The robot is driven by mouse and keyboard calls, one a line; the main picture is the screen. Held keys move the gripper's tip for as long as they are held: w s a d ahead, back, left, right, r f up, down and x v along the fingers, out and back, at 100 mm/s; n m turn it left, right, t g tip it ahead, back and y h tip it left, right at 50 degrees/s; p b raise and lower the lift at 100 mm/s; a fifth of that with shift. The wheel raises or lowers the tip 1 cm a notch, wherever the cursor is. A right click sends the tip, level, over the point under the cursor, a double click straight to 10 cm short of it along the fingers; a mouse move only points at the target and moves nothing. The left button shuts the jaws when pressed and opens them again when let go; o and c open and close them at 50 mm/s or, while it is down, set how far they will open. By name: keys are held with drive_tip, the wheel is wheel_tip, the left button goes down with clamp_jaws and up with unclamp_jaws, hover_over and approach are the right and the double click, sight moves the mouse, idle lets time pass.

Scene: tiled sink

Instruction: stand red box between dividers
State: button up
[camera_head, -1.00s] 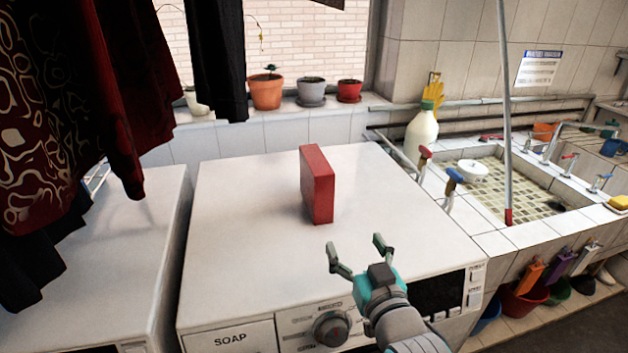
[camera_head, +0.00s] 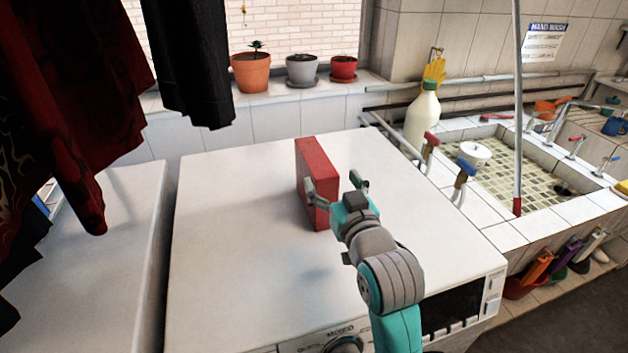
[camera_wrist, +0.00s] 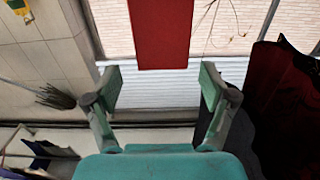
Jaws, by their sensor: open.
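The red box (camera_head: 315,168) stands upright on its narrow side on the white top of a washing machine (camera_head: 235,235). My gripper (camera_head: 332,184) is open just in front of the box's right side, and the left finger covers a little of the box. In the wrist view the red box (camera_wrist: 160,32) shows ahead, centred between the open fingers (camera_wrist: 160,85) and beyond their tips. I cannot tell whether a finger touches it. I cannot make out any dividers.
Dark clothes (camera_head: 75,110) hang at the left. Flower pots (camera_head: 302,68) line the sill behind. The machine top around the box is clear.

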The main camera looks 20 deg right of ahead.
sight(320, 164)
drive_tip(key=shift+w+a+f, duration=0.1)
drive_tip(key=shift+w+f, duration=0.1)
drive_tip(key=shift+w, duration=1.6)
drive_tip(key=shift+w+a+f, duration=0.1)
drive_tip(key=shift+w+f, duration=0.1)
drive_tip(key=shift+w, duration=1.55)
clamp_jaws()
